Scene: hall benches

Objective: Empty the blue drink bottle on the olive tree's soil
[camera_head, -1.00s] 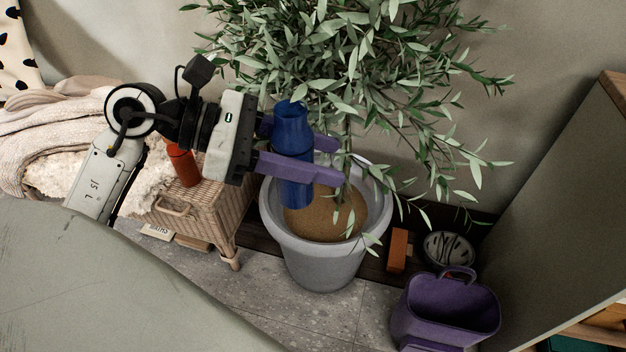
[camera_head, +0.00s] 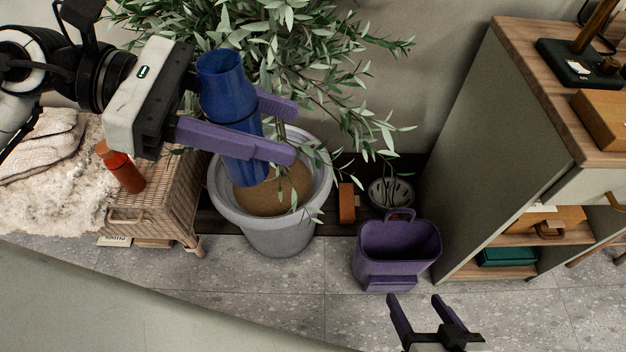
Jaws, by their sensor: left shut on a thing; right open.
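My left gripper (camera_head: 262,128) is shut on the blue drink bottle (camera_head: 228,85), with its purple fingers on either side of it. The bottle is slightly tilted, its wider end up, and overlaps the pot in the view. The olive tree (camera_head: 330,70) stands in a light grey pot (camera_head: 280,240) with brown soil (camera_head: 272,195), which shows partly below the bottle. Whether anything flows from the bottle cannot be seen. My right gripper (camera_head: 420,305) is open and empty at the bottom, in front of the purple bin.
A purple bin (camera_head: 395,250), an orange block (camera_head: 347,203) and a round slotted object (camera_head: 391,193) are right of the pot. A wicker table (camera_head: 165,200) with a red bottle (camera_head: 124,170) stands left. A cabinet (camera_head: 490,150) fills the right.

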